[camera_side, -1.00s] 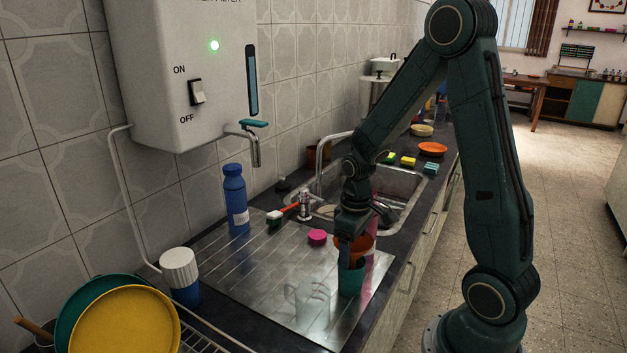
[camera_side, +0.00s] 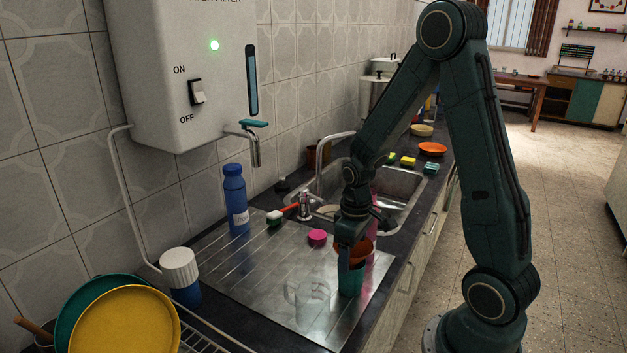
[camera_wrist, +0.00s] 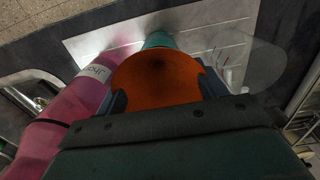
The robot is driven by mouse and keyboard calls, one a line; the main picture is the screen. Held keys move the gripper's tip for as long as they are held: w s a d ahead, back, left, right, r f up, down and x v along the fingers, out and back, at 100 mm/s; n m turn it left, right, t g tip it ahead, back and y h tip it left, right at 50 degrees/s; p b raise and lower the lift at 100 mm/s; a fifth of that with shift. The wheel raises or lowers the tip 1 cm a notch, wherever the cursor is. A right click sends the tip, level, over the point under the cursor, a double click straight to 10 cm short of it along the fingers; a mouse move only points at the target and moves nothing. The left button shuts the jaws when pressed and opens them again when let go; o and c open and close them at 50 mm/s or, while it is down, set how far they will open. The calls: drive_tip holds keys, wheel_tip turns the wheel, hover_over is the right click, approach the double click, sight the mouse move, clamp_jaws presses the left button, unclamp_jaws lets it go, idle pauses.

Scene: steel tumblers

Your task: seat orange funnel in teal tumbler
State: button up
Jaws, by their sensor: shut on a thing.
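The orange funnel (camera_side: 361,247) is held in my gripper (camera_side: 352,250), which is shut on it. It sits at the mouth of the teal tumbler (camera_side: 351,280), which stands upright on the steel drainboard. The funnel looks tilted in the side view. In the wrist view the funnel (camera_wrist: 158,78) fills the space between the fingers, and part of the teal tumbler (camera_wrist: 159,41) shows just past its rim. The funnel's spout is hidden, so I cannot tell how far it is inside the tumbler.
A pink bottle (camera_wrist: 88,100) stands close beside the tumbler. A clear glass mug (camera_side: 308,298) stands left of it on the drainboard (camera_side: 262,287). A pink lid (camera_side: 317,237) and a blue bottle (camera_side: 236,200) are farther back. The sink (camera_side: 405,190) lies behind.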

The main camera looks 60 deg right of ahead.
drive_tip(key=shift+f, duration=1.05)
idle(0.4)
drive_tip(key=o, duration=1)
drive_tip(key=shift+o, duration=0.2)
drive_tip(key=shift+r, duration=0.15)
wheel_tip(320, 180, up, 14)
drive_tip(key=shift+f, duration=0.25)
drive_tip(key=shift+a+r, duration=0.1)
